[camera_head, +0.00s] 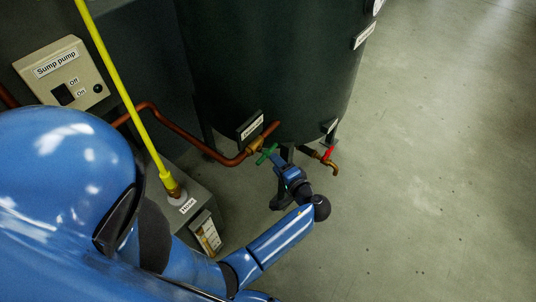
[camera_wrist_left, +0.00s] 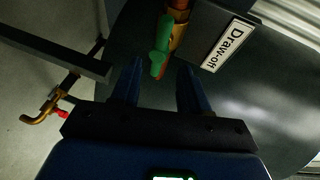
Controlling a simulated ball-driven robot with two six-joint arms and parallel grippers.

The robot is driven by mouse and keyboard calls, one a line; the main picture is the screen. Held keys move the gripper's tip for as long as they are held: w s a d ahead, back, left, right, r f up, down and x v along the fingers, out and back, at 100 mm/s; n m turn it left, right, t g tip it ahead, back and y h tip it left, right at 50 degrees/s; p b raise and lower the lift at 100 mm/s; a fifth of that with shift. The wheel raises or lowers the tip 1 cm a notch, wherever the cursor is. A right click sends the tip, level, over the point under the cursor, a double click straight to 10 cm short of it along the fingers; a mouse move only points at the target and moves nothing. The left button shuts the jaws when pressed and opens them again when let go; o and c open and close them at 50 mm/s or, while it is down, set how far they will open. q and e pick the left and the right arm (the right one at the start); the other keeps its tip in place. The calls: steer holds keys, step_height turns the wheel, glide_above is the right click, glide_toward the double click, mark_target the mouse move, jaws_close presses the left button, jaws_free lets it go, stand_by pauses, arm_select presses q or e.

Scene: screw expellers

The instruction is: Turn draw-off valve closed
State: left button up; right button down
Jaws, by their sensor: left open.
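The draw-off valve has a green handle (camera_head: 266,154) on a brass body in the copper pipe, low beside the dark tank. In the left wrist view the green handle (camera_wrist_left: 161,46) hangs from the brass fitting, beside a sign reading "Draw-off" (camera_wrist_left: 229,46). My left gripper (camera_head: 278,164) is at the handle in the head view. In the left wrist view my left gripper (camera_wrist_left: 159,72) is open, with the handle's lower end near the gap between its fingertips. I cannot tell whether they touch. The right gripper is not in view.
A second valve with a red handle (camera_head: 328,154) sits right of my gripper, under the tank (camera_head: 270,60). The copper pipe (camera_head: 190,141) runs left. A sump pump box (camera_head: 65,68), a yellow pipe (camera_head: 120,85) and a grey box stand left. Floor at right is clear.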

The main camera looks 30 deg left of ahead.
mark_target(267, 153)
arm_select(q)
steer(key=x, duration=0.7)
steer(key=shift+a+b, duration=0.2)
steer(key=shift+b, duration=0.15)
steer(key=shift+c, duration=0.2)
jaws_close()
